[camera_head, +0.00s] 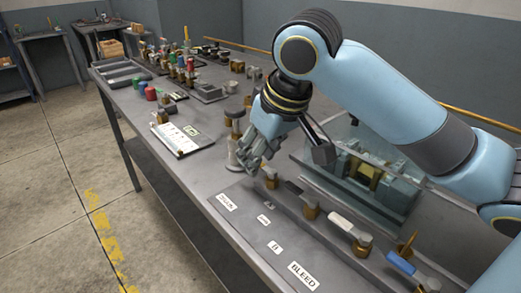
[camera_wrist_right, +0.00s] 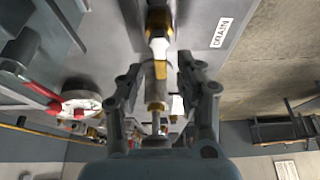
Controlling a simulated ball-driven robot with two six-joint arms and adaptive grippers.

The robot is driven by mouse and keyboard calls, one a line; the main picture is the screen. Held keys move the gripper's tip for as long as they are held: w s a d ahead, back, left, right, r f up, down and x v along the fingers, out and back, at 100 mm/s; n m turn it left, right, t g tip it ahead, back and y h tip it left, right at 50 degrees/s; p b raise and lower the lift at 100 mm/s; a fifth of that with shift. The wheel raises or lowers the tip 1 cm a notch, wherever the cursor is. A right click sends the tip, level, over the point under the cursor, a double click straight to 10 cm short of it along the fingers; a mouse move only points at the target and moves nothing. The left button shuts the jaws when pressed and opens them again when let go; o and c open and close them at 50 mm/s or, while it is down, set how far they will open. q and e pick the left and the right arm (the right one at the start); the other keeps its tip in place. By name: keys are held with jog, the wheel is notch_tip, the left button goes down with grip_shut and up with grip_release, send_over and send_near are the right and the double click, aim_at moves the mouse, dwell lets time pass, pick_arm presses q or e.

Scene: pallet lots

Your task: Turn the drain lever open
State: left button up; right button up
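The white DRAIN label (camera_head: 227,201) lies on the grey bench; it also shows in the right wrist view (camera_wrist_right: 222,33). A brass valve fitting (camera_head: 272,181) stands just behind the label, and brass shows at the top of the wrist view (camera_wrist_right: 158,22). The drain lever itself is mostly hidden by my gripper, so its angle cannot be told. My right gripper (camera_head: 257,158) points down above and beside this fitting. In the wrist view its fingers (camera_wrist_right: 160,88) are apart, with a brass-and-grey post showing between them; contact is not visible. My left gripper is out of view.
More brass valves stand along the row, with a dark lever (camera_head: 294,188), a white lever (camera_head: 340,222) and a blue lever (camera_head: 400,263). A BLEED label (camera_head: 303,276) is at the front. A clear-covered machine (camera_head: 370,180) stands behind. A grey post (camera_head: 235,150) stands close left of my gripper.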

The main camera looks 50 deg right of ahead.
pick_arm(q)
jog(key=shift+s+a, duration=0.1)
pick_arm(e)
jog(key=shift+c, duration=0.9)
grip_shut()
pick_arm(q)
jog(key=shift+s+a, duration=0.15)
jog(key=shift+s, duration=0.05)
